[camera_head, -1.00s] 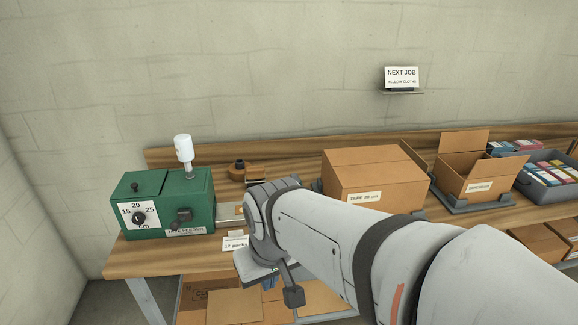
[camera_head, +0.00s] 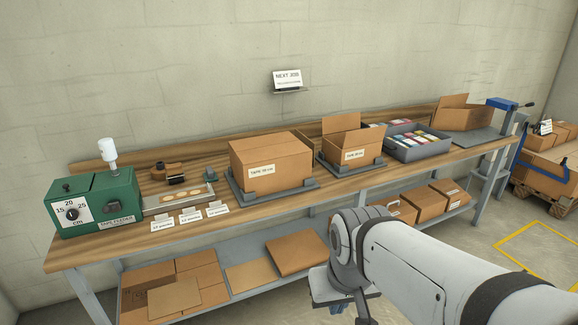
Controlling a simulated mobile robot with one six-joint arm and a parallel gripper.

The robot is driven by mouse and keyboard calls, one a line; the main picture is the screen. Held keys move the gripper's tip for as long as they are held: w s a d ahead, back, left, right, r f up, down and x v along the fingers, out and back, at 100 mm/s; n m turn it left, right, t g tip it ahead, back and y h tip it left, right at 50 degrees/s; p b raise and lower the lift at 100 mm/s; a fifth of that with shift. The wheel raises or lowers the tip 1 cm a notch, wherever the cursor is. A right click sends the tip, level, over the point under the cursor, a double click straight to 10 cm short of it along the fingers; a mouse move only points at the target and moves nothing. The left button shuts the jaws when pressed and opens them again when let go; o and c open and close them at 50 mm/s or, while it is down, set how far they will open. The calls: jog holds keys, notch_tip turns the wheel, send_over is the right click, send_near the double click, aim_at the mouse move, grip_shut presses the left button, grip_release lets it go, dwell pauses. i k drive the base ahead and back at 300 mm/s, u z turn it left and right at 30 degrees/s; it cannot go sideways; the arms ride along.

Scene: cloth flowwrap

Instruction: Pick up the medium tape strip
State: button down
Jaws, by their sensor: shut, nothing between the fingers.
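The green tape feeder (camera_head: 97,203) stands at the left end of the bench, with a dial marked 15, 20 and 25 cm. A pale, flat tray (camera_head: 178,197) runs out from its right side. Three small white cards (camera_head: 190,215) stand in front of the tray along the bench's front edge. My gripper (camera_head: 328,290) is low in front of the bench, right of the middle, and well away from the feeder. It is shut and empty, and its fingers are mostly hidden by the wrist.
A closed carton (camera_head: 270,160), an open carton (camera_head: 352,140) and a grey bin of coloured packs (camera_head: 418,147) stand along the bench. Flat cardboard (camera_head: 175,298) and boxes lie on the shelf below. Open floor lies to the right, with a loaded pallet (camera_head: 545,185) beyond.

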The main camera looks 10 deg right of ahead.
aim_at(195, 191)
jog(key=u, duration=0.2)
jog(key=i, duration=1.1)
jog(key=z, duration=0.2)
